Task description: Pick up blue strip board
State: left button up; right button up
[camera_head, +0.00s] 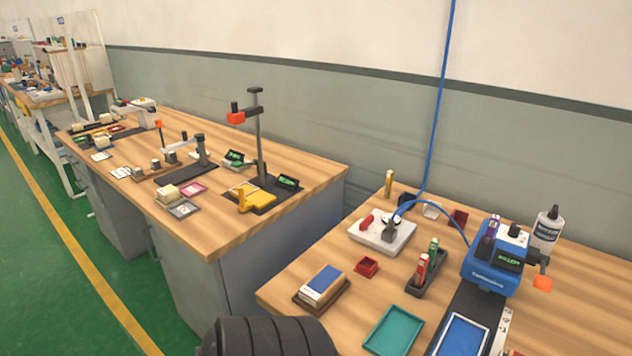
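A flat block with a blue strip along its top and white sides (323,281) lies on a dark brown base near the left front of the nearer workbench. A second blue flat piece with a pale rim (461,337) lies on a dark track at the bottom edge, partly cut off. I cannot tell for certain which one is the blue strip board. Neither of my grippers shows; only a dark ribbed part, seemingly of my arm, is at the bottom.
The nearer workbench (580,320) also holds a teal tray (395,331), a small red box (367,266), a dark holder with bottles (427,272), a white-plate device (383,234), a blue machine (492,268) and a bottle (546,229). Another cluttered bench (225,220) stands left, beyond a gap.

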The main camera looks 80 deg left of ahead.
aim_at(319, 290)
jog(key=k+j+u, duration=0.1)
jog(key=u, duration=2.1)
